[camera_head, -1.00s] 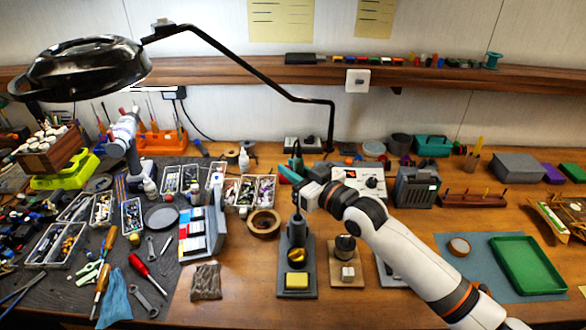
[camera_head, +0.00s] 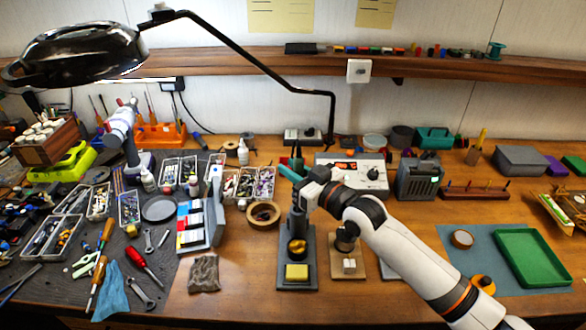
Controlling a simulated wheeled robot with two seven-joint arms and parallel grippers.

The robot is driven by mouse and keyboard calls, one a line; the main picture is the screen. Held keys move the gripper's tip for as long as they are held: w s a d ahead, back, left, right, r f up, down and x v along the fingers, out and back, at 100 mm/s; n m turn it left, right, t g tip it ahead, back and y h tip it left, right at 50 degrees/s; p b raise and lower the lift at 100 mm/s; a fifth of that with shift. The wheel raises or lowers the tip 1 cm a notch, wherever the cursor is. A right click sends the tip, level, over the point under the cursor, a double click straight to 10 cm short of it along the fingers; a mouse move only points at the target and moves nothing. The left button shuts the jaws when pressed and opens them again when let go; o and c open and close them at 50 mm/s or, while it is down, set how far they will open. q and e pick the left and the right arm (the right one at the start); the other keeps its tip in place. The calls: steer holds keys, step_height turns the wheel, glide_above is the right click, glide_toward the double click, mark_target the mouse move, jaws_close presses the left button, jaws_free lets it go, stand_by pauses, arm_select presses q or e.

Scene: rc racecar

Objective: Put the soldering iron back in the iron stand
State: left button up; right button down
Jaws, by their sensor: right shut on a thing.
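The soldering iron (camera_head: 296,161) has a teal-green handle that shows just above and behind my right gripper (camera_head: 303,183). The gripper is shut on the iron and holds it roughly upright. The iron stand (camera_head: 283,265) is a dark grey base with an upright holder, a brass-coloured ball and a yellow sponge (camera_head: 297,272). My gripper is directly above the holder in the picture, very close to its top. The iron's lower part is hidden by the gripper and holder, so I cannot tell how deep it sits.
A white soldering station (camera_head: 372,174) stands behind my right arm. A wooden block with a dark knob (camera_head: 345,240) is right of the stand. A tape roll (camera_head: 263,214) and a colour-striped grey box (camera_head: 200,225) are to the left. A lamp arm (camera_head: 250,62) crosses above.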

steer(key=shift+f+b, duration=1.45)
steer(key=shift+f, duration=0.6)
steer(key=c, duration=1.2)
jaws_free()
steer(key=shift+o, duration=0.6)
steer(key=shift+o, duration=1.4)
steer(key=shift+d+r, duration=0.1)
steer(key=shift+s+d+r+p, duration=0.2)
steer(key=shift+s+d+p, duration=0.2)
steer(key=shift+s+p, duration=0.1)
steer(key=shift+s+d+r+p, duration=0.2)
steer(key=shift+s+d+p, duration=0.2)
steer(key=shift+p, duration=0.1)
steer(key=shift+s+d+r+p, duration=0.3)
steer(key=shift+s+d+p, duration=0.4)
steer(key=shift+s+d, duration=0.1)
steer(key=shift+s+d+r+p, duration=0.3)
steer(key=shift+s+d+p, duration=0.35)
steer(key=shift+s+d, duration=0.15)
